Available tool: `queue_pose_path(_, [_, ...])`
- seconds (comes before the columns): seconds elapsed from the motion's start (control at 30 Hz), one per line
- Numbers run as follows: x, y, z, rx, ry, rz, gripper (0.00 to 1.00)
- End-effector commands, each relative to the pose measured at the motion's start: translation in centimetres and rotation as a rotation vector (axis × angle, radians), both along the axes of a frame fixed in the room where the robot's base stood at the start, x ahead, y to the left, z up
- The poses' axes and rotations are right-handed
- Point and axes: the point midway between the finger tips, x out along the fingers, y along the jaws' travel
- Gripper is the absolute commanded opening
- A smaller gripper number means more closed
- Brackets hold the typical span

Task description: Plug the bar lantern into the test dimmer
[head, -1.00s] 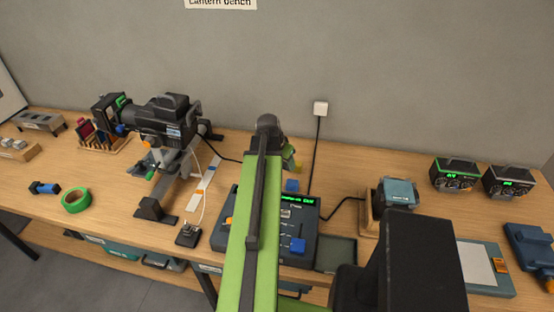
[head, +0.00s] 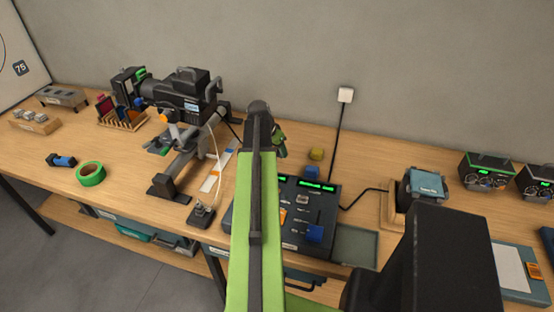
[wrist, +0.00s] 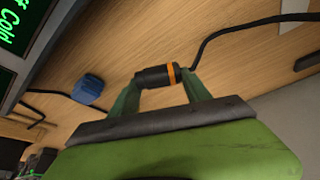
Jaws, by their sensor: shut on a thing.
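The black bar lantern (head: 185,95) stands on its grey stand at the left of the bench. A dark dimmer unit (head: 290,235) with lit green displays sits at the bench front, partly hidden by my arm. My gripper (wrist: 160,80), also partly visible in the head view (head: 280,143), is over the bench behind the unit. Its green fingers are shut on a black plug (wrist: 155,76) with an orange band. A black cable (wrist: 215,35) shows near the plug. A blue connector (wrist: 88,90) lies to its left in the wrist view, apart from it.
A teal-topped box (head: 424,183) stands right of the unit. Green tape (head: 91,174) lies at the left.

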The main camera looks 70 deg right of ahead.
Motion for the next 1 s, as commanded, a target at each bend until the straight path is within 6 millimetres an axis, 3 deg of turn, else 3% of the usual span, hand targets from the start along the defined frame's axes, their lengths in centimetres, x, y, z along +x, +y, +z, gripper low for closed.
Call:
queue_pose_path(0.27, [-0.1, 0.0, -3.9, 0.000, 0.000, 0.000, 0.11])
queue_pose_path(0.67, [-0.1, 0.0, -4.1, 0.000, 0.000, 0.000, 0.11])
queue_pose_path(0.7, [-0.1, 0.0, -4.0, 0.000, 0.000, 0.000, 0.58])
queue_pose_path(0.87, [-0.1, 0.0, -3.9, 0.000, 0.000, 0.000, 0.78])
queue_pose_path(1.0, [-0.1, 0.0, -3.9, 0.000, 0.000, 0.000, 0.78])
